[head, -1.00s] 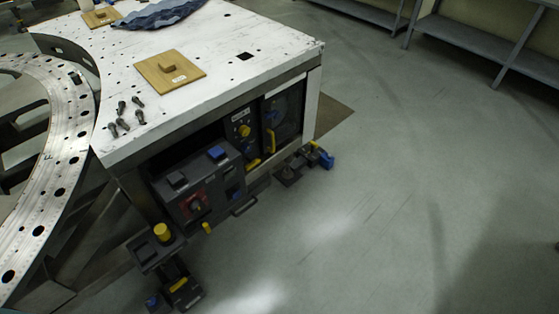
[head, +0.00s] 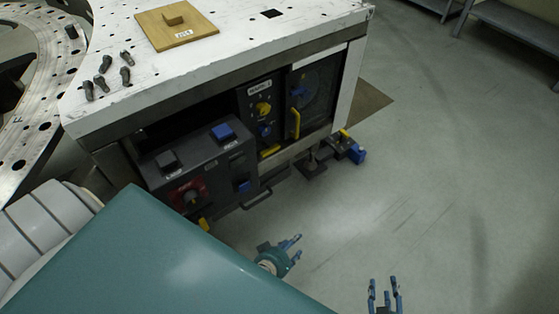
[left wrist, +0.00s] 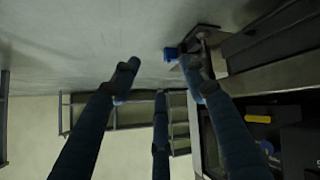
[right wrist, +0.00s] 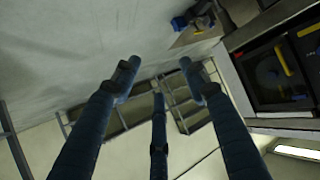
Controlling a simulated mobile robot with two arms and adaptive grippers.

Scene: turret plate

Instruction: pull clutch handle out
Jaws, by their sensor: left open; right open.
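The control cabinet under the white table has several yellow parts in the head view. A vertical yellow handle (head: 295,124) stands on its right panel, and a short yellow lever (head: 270,151) sits low on the middle panel. I cannot read which one is the clutch handle. A yellow bar also shows on the panel in the right wrist view (right wrist: 282,60). My left gripper (head: 297,247) is open and empty, in front of the cabinet and apart from it. My right gripper (head: 384,283) is open and empty, further right over the floor.
A grey control box (head: 205,170) with a red dial juts out at the cabinet's left. A blue and yellow pedal-like part (head: 347,145) sits low at the right corner. Bolts (head: 104,72) and a wooden block (head: 177,27) lie on the tabletop. Floor at right is free.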

